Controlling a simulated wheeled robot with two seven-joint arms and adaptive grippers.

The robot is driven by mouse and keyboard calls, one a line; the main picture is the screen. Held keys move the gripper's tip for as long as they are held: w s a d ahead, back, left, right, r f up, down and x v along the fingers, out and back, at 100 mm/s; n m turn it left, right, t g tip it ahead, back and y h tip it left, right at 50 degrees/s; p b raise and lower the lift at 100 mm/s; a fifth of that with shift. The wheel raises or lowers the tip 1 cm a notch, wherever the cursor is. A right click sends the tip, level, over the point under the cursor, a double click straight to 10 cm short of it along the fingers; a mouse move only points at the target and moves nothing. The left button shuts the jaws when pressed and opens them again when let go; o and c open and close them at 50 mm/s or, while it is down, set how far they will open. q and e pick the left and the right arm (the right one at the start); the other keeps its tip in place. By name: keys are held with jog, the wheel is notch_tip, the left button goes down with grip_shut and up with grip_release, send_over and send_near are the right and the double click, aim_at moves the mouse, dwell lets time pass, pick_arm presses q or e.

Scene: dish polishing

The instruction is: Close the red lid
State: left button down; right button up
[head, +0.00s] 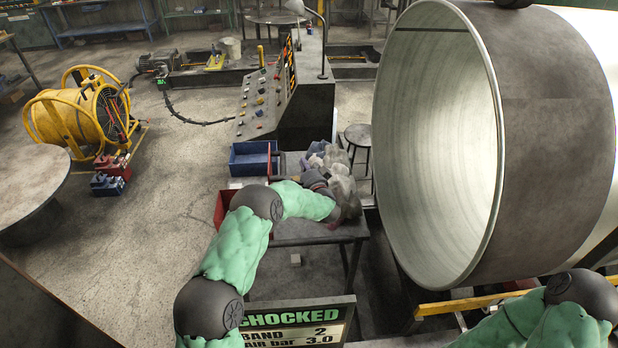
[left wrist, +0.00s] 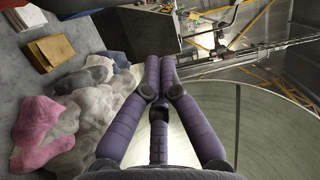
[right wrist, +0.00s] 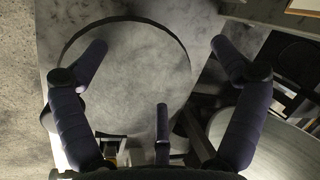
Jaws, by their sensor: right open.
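The nearest red thing is a red bin (head: 222,207) at the left edge of the small work table, partly hidden behind my left arm. My left gripper (left wrist: 160,66) has its fingers together with nothing visible between them, over or beside a heap of grey, white and pink rags (left wrist: 68,122). These rags also show on the table in the head view (head: 343,185). My right gripper (right wrist: 160,50) is open and empty, its fingers spread before a grey round disc-like surface (right wrist: 130,75).
A blue bin (head: 250,160) stands behind the red bin. A large metal drum (head: 545,130) fills the right side. A control console (head: 270,100) stands behind the table. A yellow fan (head: 80,115) and open concrete floor lie to the left.

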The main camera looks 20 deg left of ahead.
aim_at(278, 180)
pick_arm(q)
jog(key=shift+s+a+f, duration=0.1)
jog(key=shift+s+a, duration=0.2)
jog(key=shift+a, duration=0.3)
jog(key=shift+s+a+f, duration=0.1)
jog(key=shift+s+a, duration=0.15)
jog(key=shift+a, duration=0.4)
jog(key=shift+s+a+f, duration=0.1)
jog(key=shift+s+a, duration=0.2)
jog(key=shift+a, duration=0.3)
jog(key=shift+s+a+r+n, duration=0.25)
jog(key=shift+a+n, duration=0.05)
jog(key=shift+a, duration=0.2)
